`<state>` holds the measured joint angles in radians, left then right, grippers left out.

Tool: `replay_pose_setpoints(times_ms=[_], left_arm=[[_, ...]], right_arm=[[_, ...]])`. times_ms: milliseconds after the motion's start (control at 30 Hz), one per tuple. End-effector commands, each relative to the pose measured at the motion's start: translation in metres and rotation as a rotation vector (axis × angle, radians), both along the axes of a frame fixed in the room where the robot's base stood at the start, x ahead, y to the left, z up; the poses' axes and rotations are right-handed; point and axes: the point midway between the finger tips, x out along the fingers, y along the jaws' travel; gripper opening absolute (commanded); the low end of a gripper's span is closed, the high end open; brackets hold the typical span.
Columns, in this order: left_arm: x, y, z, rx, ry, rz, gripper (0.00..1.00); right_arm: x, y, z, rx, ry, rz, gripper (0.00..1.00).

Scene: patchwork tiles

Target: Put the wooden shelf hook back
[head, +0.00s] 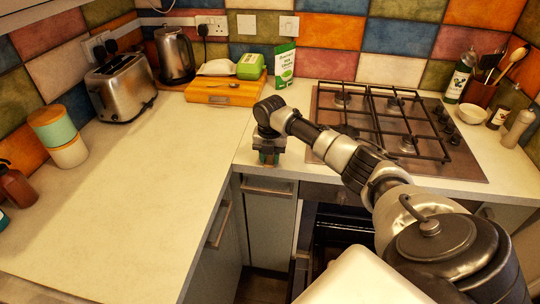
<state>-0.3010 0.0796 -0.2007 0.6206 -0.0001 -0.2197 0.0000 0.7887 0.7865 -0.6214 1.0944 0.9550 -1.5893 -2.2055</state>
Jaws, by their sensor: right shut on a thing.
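My right arm reaches in from the lower right. Its gripper (268,157) points down at the front edge of the worktop, near the inner corner, left of the hob. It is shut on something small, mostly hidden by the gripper. I cannot make out whether this is the wooden shelf hook. I see no wooden shelf hook clearly anywhere else in the head view. My left gripper is not in view.
A gas hob (395,125) lies to the right. A toaster (121,88) and kettle (174,55) stand at the back left. The left worktop (110,200) is mostly clear.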

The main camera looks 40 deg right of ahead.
Motion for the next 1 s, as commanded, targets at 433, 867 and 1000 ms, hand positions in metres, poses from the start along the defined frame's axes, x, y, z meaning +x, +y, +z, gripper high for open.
replay_pose_setpoints(times_ms=[433, 867, 1000], left_arm=[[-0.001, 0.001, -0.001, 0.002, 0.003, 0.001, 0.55], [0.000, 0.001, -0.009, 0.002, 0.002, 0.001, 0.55], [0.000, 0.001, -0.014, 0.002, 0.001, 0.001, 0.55]], right_arm=[[0.000, 0.000, -0.002, 0.000, 0.000, 0.000, 0.58], [0.001, -0.001, 0.044, -0.001, -0.006, 0.000, 0.58], [0.000, 0.000, 0.075, 0.000, -0.005, -0.001, 0.58]])
